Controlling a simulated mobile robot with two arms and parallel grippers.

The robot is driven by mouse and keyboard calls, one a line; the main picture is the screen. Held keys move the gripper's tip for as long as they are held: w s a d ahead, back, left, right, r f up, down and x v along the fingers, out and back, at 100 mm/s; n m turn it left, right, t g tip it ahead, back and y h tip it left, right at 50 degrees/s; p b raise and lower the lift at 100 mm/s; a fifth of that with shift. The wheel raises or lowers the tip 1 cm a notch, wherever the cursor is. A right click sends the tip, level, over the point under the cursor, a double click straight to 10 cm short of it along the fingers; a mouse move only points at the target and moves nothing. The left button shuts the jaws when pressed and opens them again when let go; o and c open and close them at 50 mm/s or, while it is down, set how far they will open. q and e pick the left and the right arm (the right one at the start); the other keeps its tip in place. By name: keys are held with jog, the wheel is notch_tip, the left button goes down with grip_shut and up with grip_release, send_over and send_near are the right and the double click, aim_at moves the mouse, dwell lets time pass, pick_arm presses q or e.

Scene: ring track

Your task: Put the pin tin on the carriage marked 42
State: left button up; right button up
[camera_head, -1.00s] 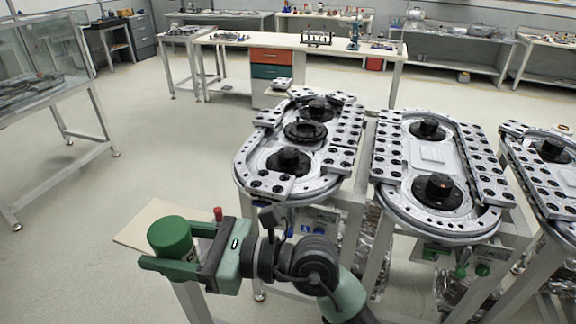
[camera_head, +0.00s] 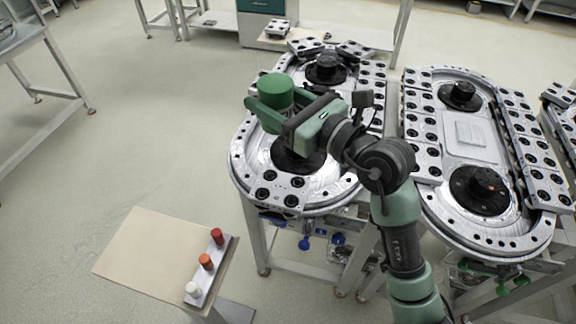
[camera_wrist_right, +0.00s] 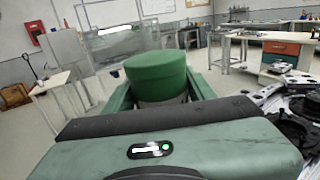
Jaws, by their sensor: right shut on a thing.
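A green cylindrical tin (camera_head: 277,90) is held upright by my right gripper (camera_head: 272,108). The gripper is shut on the tin, above the left ring track (camera_head: 244,160). In the right wrist view the tin (camera_wrist_right: 157,76) sits between the two green fingers, its lower part grey. Carriages with dark holes ride on the ring track; one (camera_head: 281,190) is at its near end. I can read no number 42 on any carriage. My arm and gripper hide part of the track. My left gripper is not in view.
A second ring track (camera_head: 468,130) stands to the right, with a third partly in view. A small beige table (camera_head: 150,250) at lower left bears a strip with red (camera_head: 217,236), orange (camera_head: 205,261) and white (camera_head: 193,289) pegs. Open floor lies left of the tracks.

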jog(key=f, duration=0.5)
jog(key=f+b, duration=0.1)
jog(key=f, duration=0.4)
jog(key=f+b, duration=0.1)
jog(key=f, duration=0.5)
jog(key=shift+s+d, duration=0.1)
jog(key=shift+s, duration=0.15)
notch_tip(320, 180, down, 4)
jog(key=shift+r+b, duration=0.25)
jog(key=shift+b, duration=0.6)
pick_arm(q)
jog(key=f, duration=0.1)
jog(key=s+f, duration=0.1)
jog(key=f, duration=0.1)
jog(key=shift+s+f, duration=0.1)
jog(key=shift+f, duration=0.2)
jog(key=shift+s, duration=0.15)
pick_arm(e)
jog(key=shift+f, duration=0.25)
jog(key=o, duration=1.6)
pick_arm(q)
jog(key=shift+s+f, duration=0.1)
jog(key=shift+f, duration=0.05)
pick_arm(e)
jog(key=shift+o, duration=0.2)
